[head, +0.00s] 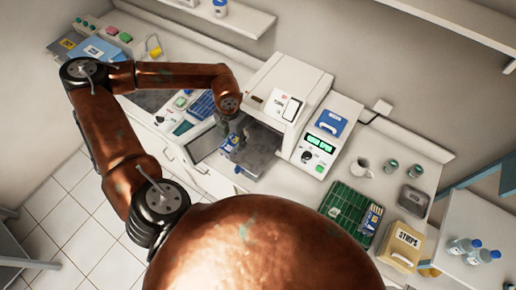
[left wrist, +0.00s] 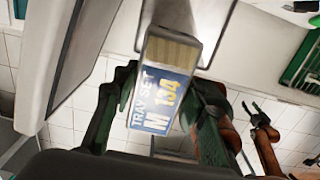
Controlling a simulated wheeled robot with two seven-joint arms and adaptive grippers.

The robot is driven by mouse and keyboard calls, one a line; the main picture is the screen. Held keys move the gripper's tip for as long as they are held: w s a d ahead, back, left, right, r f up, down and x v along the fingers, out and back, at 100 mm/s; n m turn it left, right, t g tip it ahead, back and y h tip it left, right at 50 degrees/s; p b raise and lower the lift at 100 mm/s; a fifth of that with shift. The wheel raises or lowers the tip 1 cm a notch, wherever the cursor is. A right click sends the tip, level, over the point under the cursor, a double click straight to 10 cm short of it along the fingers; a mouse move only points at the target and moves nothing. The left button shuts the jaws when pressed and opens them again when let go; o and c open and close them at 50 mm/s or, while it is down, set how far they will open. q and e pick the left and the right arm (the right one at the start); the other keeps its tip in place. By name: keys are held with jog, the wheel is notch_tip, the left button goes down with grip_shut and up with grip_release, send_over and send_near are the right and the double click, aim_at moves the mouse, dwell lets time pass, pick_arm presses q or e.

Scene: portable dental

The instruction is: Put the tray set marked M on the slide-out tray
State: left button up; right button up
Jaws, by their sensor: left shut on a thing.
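The tray set marked M (left wrist: 160,100) is a narrow pack with a blue label reading "TRAY SET M 134" in the left wrist view. My left gripper (head: 232,143) is shut on it, with a dark finger on each side of the label. In the head view the tray set (head: 231,145) shows as a small blue and yellow patch under the gripper. It is above or at the grey slide-out tray (head: 262,161) in front of the white machine; contact is not clear. My right gripper (left wrist: 258,112) shows small at the right of the left wrist view, its jaws unclear.
The white machine (head: 291,82) stands behind the tray, with a unit with green displays (head: 320,143) on its right. A dark panel (head: 205,145) stands left of the tray. A green rack (head: 345,205) and a yellow "STRIPS" box (head: 403,247) are farther right.

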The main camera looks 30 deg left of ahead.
pick_arm(q)
jog(key=w+d+f+p, duration=0.1)
jog(key=d+f, duration=0.1)
jog(key=w+d+f+p, duration=0.1)
jog(key=w+d+f, duration=0.1)
jog(key=w+d+f+p, duration=0.1)
jog(key=w+d+f, duration=0.1)
jog(key=f, duration=0.1)
jog(key=shift+w+d, duration=0.2)
jog(key=shift+d, duration=0.05)
jog(key=shift+d+f, duration=0.1)
jog(key=shift+f, duration=0.1)
notch_tip(320, 180, down, 3)
jog(key=shift+w+d+r+p, duration=0.1)
jog(key=shift+d+p, duration=0.05)
jog(key=shift+p, duration=0.25)
jog(key=shift+f, duration=0.3)
pick_arm(e)
jog(key=r, duration=0.4)
jog(key=shift+w+d+r, duration=0.2)
jog(key=shift+d, duration=0.05)
pick_arm(q)
jog(key=shift+f, duration=0.1)
pick_arm(e)
jog(key=shift+f, duration=0.15)
